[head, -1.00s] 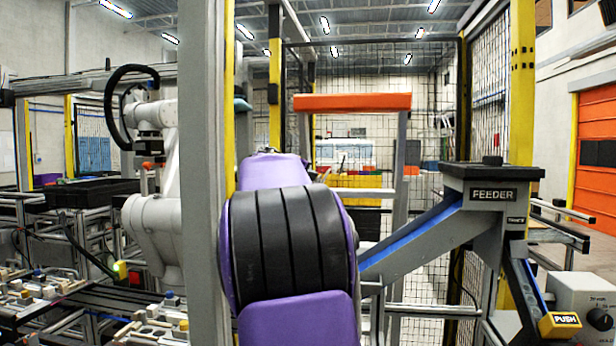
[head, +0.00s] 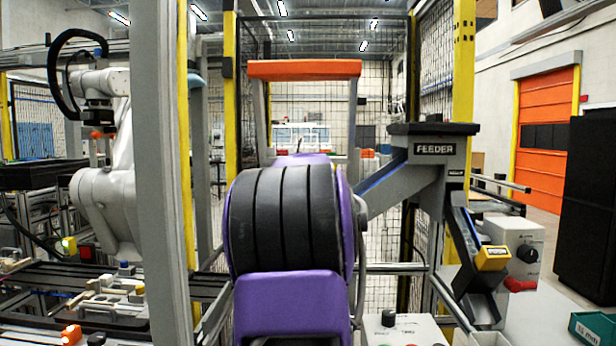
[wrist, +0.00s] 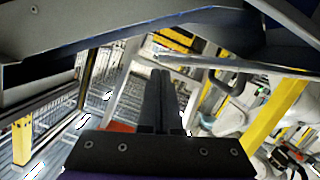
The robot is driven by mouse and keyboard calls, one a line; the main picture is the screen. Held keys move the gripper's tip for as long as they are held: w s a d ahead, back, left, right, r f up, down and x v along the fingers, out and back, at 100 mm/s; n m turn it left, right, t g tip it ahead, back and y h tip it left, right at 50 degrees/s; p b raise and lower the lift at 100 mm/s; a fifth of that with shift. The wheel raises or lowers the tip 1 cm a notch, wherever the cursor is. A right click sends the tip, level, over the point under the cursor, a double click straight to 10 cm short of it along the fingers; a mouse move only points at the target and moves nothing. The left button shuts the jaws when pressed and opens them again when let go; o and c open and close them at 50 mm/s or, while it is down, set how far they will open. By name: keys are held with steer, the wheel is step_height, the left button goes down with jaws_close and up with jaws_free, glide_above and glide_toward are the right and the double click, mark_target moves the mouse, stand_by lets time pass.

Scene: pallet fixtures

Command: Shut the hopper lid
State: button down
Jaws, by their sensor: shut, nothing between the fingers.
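The feeder hopper (head: 434,152), a grey box labelled FEEDER, stands right of centre in the head view. A flat dark plate (head: 432,129) lies across its top and looks level; I cannot tell for sure whether this is the lid or a rim. A sloped grey chute with a blue strip (head: 383,184) runs down to the left from the hopper. My gripper is hidden behind my own arm in the head view. In the wrist view, its two dark fingers (wrist: 160,95) are together and empty, touching nothing I can make out.
A yellow PUSH flap (head: 491,258) sits on the lower chute, near a control box (head: 520,238) with a black knob. An orange crossbar (head: 304,69) stands left of the hopper. A black cabinet (head: 587,200) and teal bin (head: 592,327) are at right. A grey post (head: 160,170) stands left.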

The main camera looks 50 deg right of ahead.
step_height(320, 180, down, 10)
steer(key=s+d+m+t+y, duration=0.1)
steer(key=m, duration=0.2)
steer(key=shift+s+d+f, duration=0.15)
steer(key=shift+s+d, duration=0.05)
steer(key=shift+s, duration=0.15)
steer(key=shift+f, duration=0.15)
steer(key=shift+s+a, duration=0.1)
steer(key=shift+a, duration=0.05)
